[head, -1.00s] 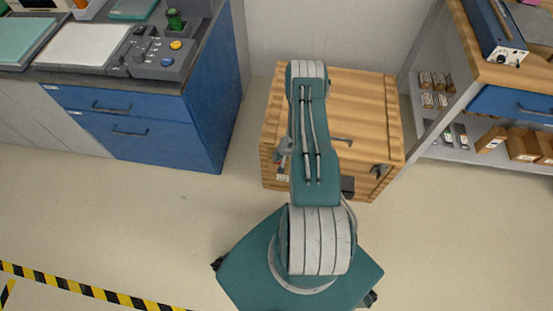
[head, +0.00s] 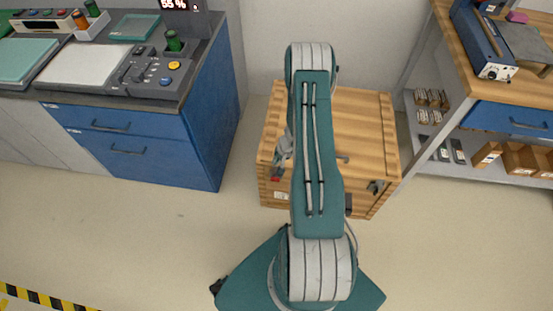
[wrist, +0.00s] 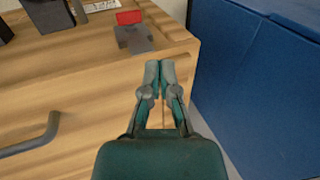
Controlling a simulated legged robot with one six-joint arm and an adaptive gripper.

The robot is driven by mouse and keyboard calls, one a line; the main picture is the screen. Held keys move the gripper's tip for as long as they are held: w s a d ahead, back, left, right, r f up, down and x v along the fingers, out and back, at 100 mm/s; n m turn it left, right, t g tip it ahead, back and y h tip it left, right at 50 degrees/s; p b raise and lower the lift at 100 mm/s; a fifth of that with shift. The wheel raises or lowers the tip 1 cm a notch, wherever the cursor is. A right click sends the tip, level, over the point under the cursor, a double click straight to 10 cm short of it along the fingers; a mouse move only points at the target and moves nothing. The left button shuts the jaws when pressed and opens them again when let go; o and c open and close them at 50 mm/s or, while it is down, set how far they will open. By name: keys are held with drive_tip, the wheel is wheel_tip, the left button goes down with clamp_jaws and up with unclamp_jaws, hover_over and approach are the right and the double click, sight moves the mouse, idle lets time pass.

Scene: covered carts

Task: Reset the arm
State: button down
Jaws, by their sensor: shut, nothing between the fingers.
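My gripper (wrist: 160,68) is shut and empty in the wrist view, its two grey fingertips together. Its tips appear over the edge of the wooden crate (wrist: 80,75); I cannot tell the gap between them. My teal arm rises in the middle of the head view and covers part of the crate (head: 365,120). The gripper's fingers are not clear in the head view.
The crate has a dark handle (wrist: 35,140) and a red-and-grey latch (wrist: 133,38). A blue cabinet (head: 205,130) stands left, with a control box (head: 155,78) on its counter. A workbench with a shelf (head: 455,140) stands right. Floor (head: 120,230) is clear at the front left.

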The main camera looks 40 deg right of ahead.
drive_tip(key=w+a+r+n, duration=0.2)
drive_tip(key=a+r, duration=0.2)
drive_tip(key=r, duration=0.7)
drive_tip(key=w+a+r+n, duration=0.2)
drive_tip(key=a+r, duration=0.3)
drive_tip(key=r, duration=0.5)
drive_tip(key=w+a+r+n, duration=0.15)
drive_tip(key=a+r, duration=0.25)
drive_tip(key=r, duration=0.7)
drive_tip(key=s+a+r+n+t, duration=0.1)
drive_tip(key=s+a+r, duration=0.35)
drive_tip(key=r, duration=0.25)
drive_tip(key=s+a+r+n, duration=0.2)
drive_tip(key=s+a+r, duration=0.1)
drive_tip(key=a+r, duration=0.25)
drive_tip(key=s+a+r+h, duration=0.1)
drive_tip(key=s+r, duration=0.2)
drive_tip(key=s, duration=0.4)
drive_tip(key=s+a+r+n+t+h, duration=0.1)
drive_tip(key=s+r, duration=0.3)
drive_tip(key=s, duration=0.3)
drive_tip(key=shift+a+h, duration=0.15)
drive_tip(key=shift+h, duration=0.15)
drive_tip(key=shift+r, duration=0.1)
